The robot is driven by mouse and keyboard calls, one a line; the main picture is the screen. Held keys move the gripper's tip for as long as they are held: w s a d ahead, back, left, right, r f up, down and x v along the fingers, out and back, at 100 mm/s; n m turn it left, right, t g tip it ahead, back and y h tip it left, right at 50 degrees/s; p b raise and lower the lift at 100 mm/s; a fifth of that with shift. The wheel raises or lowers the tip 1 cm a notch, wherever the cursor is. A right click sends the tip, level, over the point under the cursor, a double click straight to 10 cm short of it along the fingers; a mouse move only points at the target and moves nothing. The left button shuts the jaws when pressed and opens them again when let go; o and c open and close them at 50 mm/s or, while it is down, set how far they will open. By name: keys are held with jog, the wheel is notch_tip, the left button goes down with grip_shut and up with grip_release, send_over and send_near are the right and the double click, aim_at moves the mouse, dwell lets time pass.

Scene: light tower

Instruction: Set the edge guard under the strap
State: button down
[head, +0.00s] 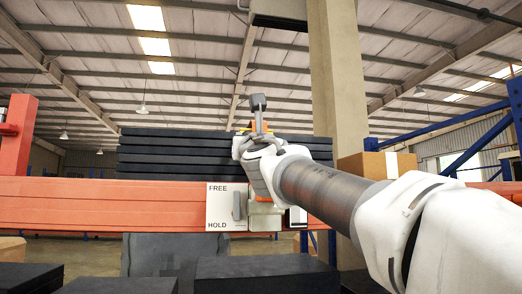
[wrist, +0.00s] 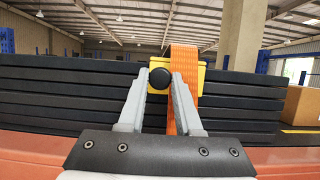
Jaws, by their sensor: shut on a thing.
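The yellow edge guard (wrist: 202,78) is at the top front edge of the dark stack, with a round black knob (wrist: 160,78) on its near side. The orange strap (wrist: 183,62) runs down in front of the guard, with yellow showing on both sides of it. I cannot tell whether strap and guard touch. My gripper (wrist: 160,82) is shut on the guard's knob. In the head view my gripper (head: 247,143) hides most of the guard (head: 245,130); a piece of the strap (head: 262,127) shows beside it.
The stack of dark slabs (head: 170,155) rests behind an orange beam (head: 100,205). A white FREE/HOLD panel (head: 218,215) with a grey lever (head: 238,206) is on the beam. A cardboard box (head: 390,165) and a concrete column (head: 340,90) stand to the right. Dark blocks (head: 265,275) lie in front.

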jog(key=shift+d, duration=0.2)
jog(key=c, duration=0.6)
grip_release()
jog(key=b+v, duration=0.4)
jog(key=v, duration=1.3)
jog(key=shift+s+d+b, duration=0.1)
jog(key=shift+s+b, duration=0.05)
jog(key=shift+b, duration=0.25)
